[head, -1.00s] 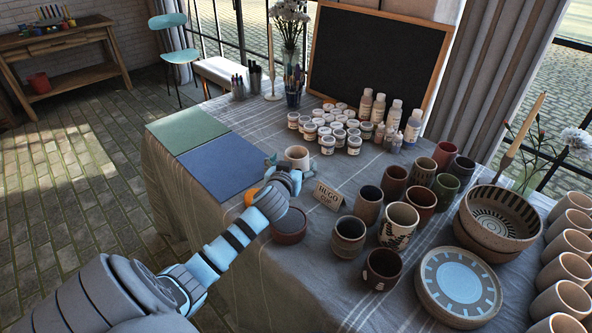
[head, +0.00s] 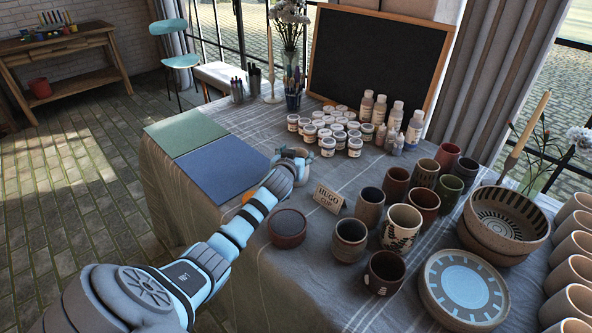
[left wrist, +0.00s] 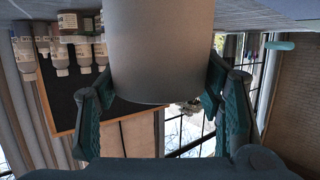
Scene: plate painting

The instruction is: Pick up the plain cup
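The plain cup (left wrist: 160,55) is smooth and undecorated, and fills the top middle of the left wrist view. In the head view it is mostly hidden behind my left gripper (head: 292,158), near the right corner of the blue mat. In the left wrist view the two fingers of my left gripper (left wrist: 160,95) are on either side of the cup, very close to its wall. I cannot tell whether they press on it. My right gripper is not in view.
A blue mat (head: 220,168) and a green mat (head: 185,132) lie left of my gripper. A name card (head: 328,197), a dark red bowl (head: 288,228) and several decorated cups (head: 350,238) stand to the right. Paint jars (head: 328,147) and a blackboard (head: 378,60) are behind.

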